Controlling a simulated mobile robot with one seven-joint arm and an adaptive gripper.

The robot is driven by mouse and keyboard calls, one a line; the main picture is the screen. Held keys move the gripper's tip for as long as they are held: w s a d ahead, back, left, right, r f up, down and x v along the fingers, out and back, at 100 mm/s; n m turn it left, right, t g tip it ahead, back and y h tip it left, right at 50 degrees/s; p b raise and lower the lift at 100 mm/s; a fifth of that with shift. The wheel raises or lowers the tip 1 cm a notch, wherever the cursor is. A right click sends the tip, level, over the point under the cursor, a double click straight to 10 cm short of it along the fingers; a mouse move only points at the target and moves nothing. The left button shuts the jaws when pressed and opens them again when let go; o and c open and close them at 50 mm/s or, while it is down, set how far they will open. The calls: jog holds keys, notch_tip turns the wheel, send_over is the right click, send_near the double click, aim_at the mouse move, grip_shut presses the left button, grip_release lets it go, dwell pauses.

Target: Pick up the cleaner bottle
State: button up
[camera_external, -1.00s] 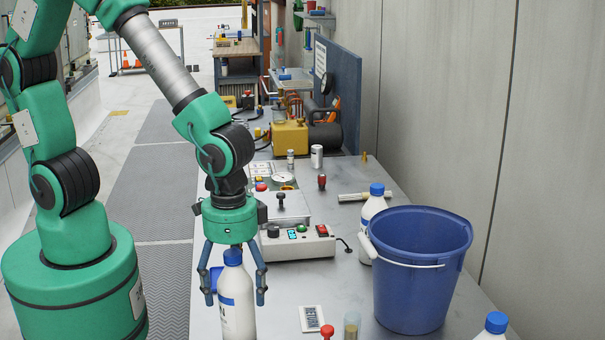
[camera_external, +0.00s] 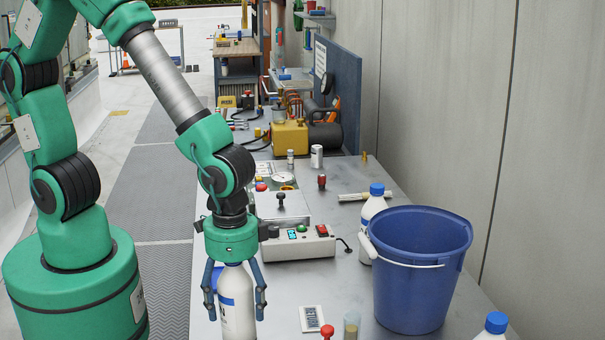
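A white bottle with a blue label (camera_external: 237,301) stands upright on the metal bench at the front left. My gripper (camera_external: 236,306) points straight down over it, with one finger on each side of the bottle. The fingers look apart from the bottle's sides, so the gripper is open. The bottle's cap is hidden under the gripper's palm. Two similar white bottles with blue caps stand elsewhere: one behind the bucket (camera_external: 372,212) and one at the bottom right edge (camera_external: 495,326).
A blue bucket (camera_external: 412,285) stands right of the gripper. A control box (camera_external: 298,243) lies behind it. A small card (camera_external: 312,318), a red-topped item (camera_external: 327,331) and a small vial (camera_external: 351,326) are at the front.

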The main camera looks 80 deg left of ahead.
aim_at(232, 285)
jog(key=c, duration=1.5)
jog(key=shift+r, duration=0.15)
jog(key=shift+r, duration=0.55)
jog(key=shift+s+a+r+p, duration=0.15)
jog(key=shift+r+p, duration=0.2)
jog(key=shift+r, duration=0.3)
jog(key=shift+s+r+p, duration=0.1)
jog(key=shift+r+p, duration=0.2)
jog(key=shift+r, duration=0.3)
jog(key=s+a, duration=0.2)
jog(key=s, duration=0.2)
jog(key=s+a+p, duration=0.1)
jog(key=s+a, duration=0.2)
jog(key=s, duration=0.2)
jog(key=s+a+r+p, duration=0.1)
jog(key=s+a, duration=0.1)
jog(key=s, duration=0.2)
jog(key=shift+s+a+r, duration=0.1)
jog(key=shift+s+a, duration=0.05)
jog(key=shift+a, duration=0.15)
